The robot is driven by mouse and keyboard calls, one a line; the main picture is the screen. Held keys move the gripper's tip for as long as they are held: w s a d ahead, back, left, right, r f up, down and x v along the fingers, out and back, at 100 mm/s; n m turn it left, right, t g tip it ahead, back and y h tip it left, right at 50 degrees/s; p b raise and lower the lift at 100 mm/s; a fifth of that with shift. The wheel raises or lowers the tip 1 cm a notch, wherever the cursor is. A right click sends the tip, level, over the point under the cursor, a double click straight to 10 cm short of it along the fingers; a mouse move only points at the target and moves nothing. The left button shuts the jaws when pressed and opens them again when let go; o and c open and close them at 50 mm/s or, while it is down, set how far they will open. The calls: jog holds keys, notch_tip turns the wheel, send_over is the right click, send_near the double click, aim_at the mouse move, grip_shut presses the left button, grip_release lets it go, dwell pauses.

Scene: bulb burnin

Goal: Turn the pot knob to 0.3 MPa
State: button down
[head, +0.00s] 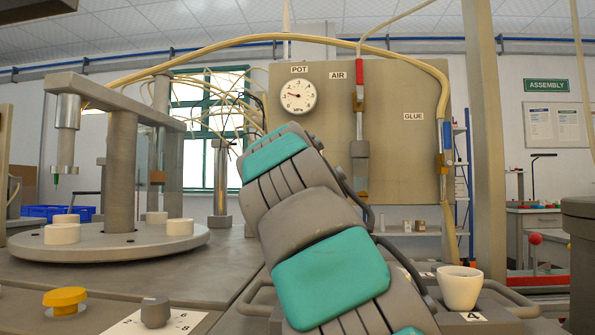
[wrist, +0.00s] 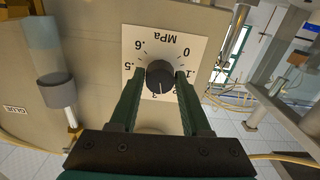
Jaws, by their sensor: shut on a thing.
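In the wrist view, the picture is upside down and the dark round pot knob (wrist: 160,82) sits on a white MPa scale plate (wrist: 165,42). My gripper (wrist: 160,75) has its two green fingers on either side of the knob, shut on it. The figures 0, .5 and .6 are readable; those near my fingers are partly covered. The knob's pointer mark is too small to read surely. In the head view, the round white gauge (head: 298,96) under the POT label has its needle pointing left and slightly up. My arm hides the knob and gripper there.
The grey panel also carries an AIR line (head: 360,100) and a GLUE line (head: 446,150). A rotary table (head: 110,245) with white pucks stands left. A white cup (head: 460,288), a yellow button (head: 65,300) and a grey selector knob (head: 155,312) are in front.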

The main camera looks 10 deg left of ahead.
jog(key=shift+m, duration=1.2)
jog(key=shift+c, duration=1.9)
grip_release()
jog(key=s+b, duration=0.1)
jog(key=s, duration=0.6)
jog(key=shift+s, duration=0.35)
jog(key=shift+d, duration=0.1)
